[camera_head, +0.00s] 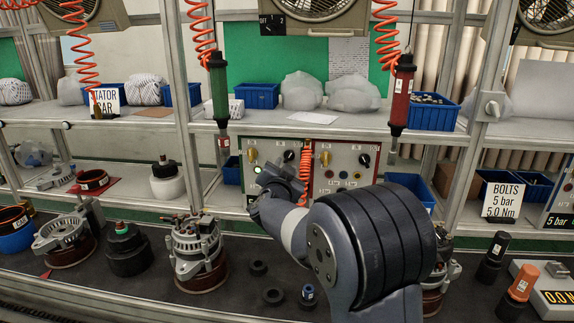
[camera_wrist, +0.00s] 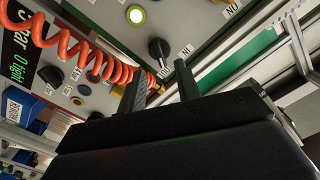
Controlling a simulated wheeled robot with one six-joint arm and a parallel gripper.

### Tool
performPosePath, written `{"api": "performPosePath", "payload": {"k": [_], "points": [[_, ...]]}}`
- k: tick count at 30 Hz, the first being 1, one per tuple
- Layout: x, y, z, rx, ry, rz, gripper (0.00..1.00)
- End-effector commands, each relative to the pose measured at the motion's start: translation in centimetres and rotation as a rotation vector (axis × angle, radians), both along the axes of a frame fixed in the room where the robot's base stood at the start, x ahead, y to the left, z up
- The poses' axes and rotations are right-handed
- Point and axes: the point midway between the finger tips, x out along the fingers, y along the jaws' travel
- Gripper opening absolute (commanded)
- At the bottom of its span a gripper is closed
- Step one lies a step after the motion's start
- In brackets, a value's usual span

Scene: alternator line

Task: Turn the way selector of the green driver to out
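The green driver (camera_head: 218,90) hangs upright from an orange coil above the bench. Behind and below it stands the green-edged control panel (camera_head: 248,148), with a yellow knob (camera_head: 252,154), a black selector knob (camera_head: 289,156) and a lit green lamp (camera_head: 257,170). My gripper (camera_head: 283,172) is in front of this panel and covers its lower part. In the wrist view my gripper (camera_wrist: 162,70) is open, with the black knob (camera_wrist: 158,48) just beyond the gap between its fingertips. I cannot tell whether they touch it. Its small labels are hard to read.
A red-edged panel (camera_head: 345,178) stands beside it, with the red driver (camera_head: 402,95) hanging to the right. An orange coiled hose (camera_wrist: 85,52) runs close to my fingers. Alternator parts (camera_head: 195,248) stand on the dark bench below. Blue bins (camera_head: 257,95) line the shelf.

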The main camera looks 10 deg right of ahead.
Motion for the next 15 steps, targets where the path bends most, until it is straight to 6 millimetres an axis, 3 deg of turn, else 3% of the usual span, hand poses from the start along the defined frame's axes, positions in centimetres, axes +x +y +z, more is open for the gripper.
{"api": "performPosePath", "payload": {"k": [6, 15], "points": [[-3.6, 1.2, 0.0, 0.000, 0.000, 0.002, 0.32], [-5.1, 1.7, -0.1, 0.000, 0.001, 0.000, 0.32]]}}
